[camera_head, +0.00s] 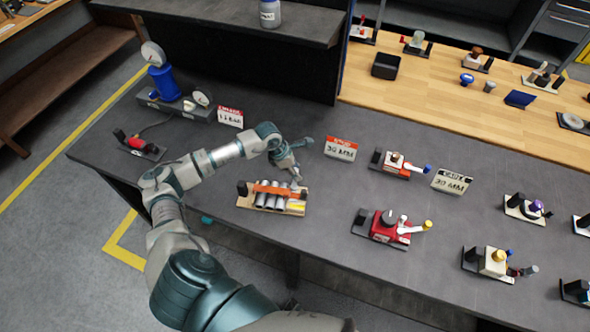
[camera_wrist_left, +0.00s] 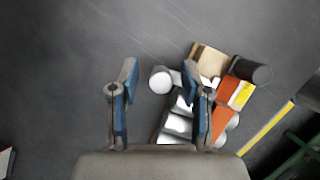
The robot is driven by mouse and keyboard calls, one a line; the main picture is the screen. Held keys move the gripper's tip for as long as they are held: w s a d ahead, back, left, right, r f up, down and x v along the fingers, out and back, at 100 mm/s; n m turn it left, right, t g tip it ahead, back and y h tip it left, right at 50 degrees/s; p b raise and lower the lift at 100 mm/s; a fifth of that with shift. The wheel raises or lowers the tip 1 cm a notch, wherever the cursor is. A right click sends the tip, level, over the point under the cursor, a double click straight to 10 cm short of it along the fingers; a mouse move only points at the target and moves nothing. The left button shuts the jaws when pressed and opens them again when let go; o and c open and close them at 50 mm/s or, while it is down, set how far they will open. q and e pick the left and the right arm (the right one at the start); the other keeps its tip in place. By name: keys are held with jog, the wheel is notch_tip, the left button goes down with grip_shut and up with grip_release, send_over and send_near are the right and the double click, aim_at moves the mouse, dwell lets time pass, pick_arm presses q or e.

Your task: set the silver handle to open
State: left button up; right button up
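A small valve unit on a tan wooden base (camera_head: 243,203) sits near the table's front edge, with silver cylinders (camera_head: 270,202) and an orange bar (camera_head: 275,189). In the left wrist view its orange part (camera_wrist_left: 236,91) and silver cylinders (camera_wrist_left: 176,124) show partly behind a finger. A silver handle with a round end (camera_wrist_left: 162,80) juts from it and appears between the fingertips in that picture; contact cannot be seen. My left gripper (camera_head: 299,160) is above the unit's back right end. Its two blue-grey fingers (camera_wrist_left: 160,90) are spread wide and hold nothing. My right gripper is out of view.
Signs (camera_head: 341,149) and a red-and-white valve (camera_head: 396,164) stand to the right. A red valve unit (camera_head: 390,228) is nearer the front edge. A blue gauge assembly (camera_head: 164,83) stands back left. Dark tabletop around the wooden base is clear.

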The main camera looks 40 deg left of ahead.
pick_arm(q)
jog(key=shift+r, duration=0.1)
jog(key=v, duration=1.1)
jog(key=shift+a+r, duration=0.2)
jog(key=shift+r, duration=0.1)
jog(key=shift+s+f, duration=0.1)
jog(key=shift+s, duration=0.05)
